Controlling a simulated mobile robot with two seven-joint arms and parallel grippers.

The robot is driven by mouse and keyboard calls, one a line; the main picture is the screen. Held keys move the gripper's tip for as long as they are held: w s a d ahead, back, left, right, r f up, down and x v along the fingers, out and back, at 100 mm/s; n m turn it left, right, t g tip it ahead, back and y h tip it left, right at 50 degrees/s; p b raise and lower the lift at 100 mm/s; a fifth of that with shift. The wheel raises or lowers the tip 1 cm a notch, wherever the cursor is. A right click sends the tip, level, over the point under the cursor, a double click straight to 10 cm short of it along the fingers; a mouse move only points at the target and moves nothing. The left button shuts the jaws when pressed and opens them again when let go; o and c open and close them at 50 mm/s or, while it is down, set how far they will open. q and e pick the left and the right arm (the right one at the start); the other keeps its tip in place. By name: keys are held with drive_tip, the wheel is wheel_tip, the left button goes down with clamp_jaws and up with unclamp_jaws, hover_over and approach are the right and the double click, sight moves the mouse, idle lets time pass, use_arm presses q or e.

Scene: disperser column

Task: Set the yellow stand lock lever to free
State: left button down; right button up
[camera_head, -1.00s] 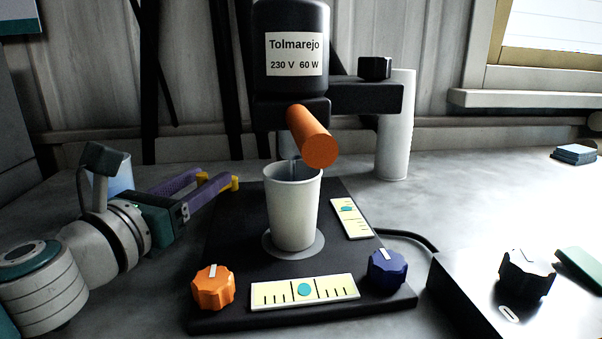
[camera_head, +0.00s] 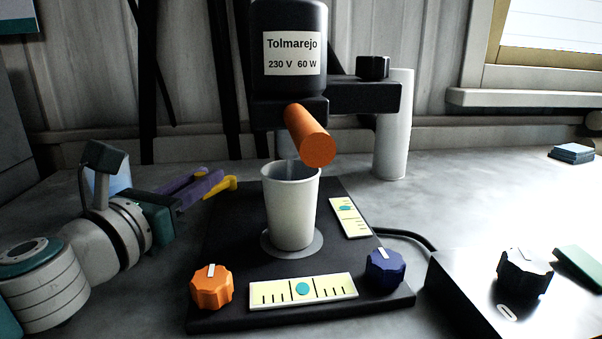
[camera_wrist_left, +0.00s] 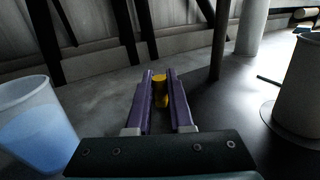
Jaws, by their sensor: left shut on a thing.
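The dark stand (camera_head: 345,300) carries a black motor head labelled Tolmarejo (camera_head: 290,45) and stands in the middle of the head view. The yellow lever (camera_head: 222,186) is low by its left rear side, partly covered by my fingers. In the left wrist view the yellow lever (camera_wrist_left: 160,88) lies between the fingertips. My left gripper (camera_head: 212,180), with purple fingers, is shut on it; the fingers also show in the left wrist view (camera_wrist_left: 159,82). I cannot tell any lever markings. My right gripper is not in view.
A white cup (camera_head: 291,210) stands on the stand base, below an orange handle (camera_head: 312,138). An orange knob (camera_head: 211,287) and a blue knob (camera_head: 385,268) are at the front. A bluish cup (camera_wrist_left: 38,130) stands left of my gripper. A black box (camera_head: 470,300) is at right.

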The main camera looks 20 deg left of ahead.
use_arm(q)
drive_tip(key=m+h, duration=0.1)
drive_tip(key=a+m+h+b, duration=0.1)
drive_tip(key=shift+w+f+h, duration=0.15)
drive_tip(key=shift+f+h, duration=0.05)
drive_tip(key=shift+h, duration=0.2)
drive_tip(key=shift+w+a+m+h+b, duration=0.1)
drive_tip(key=shift+a+m+h+b, duration=0.2)
drive_tip(key=shift+m+h+b, duration=0.7)
drive_tip(key=shift+a+r+g+h, duration=0.15)
drive_tip(key=shift+g+h, duration=0.15)
drive_tip(key=shift+h, duration=0.2)
drive_tip(key=c, duration=0.8)
unclamp_jaws()
drive_tip(key=v, duration=1)
drive_tip(key=shift+p, duration=0.35)
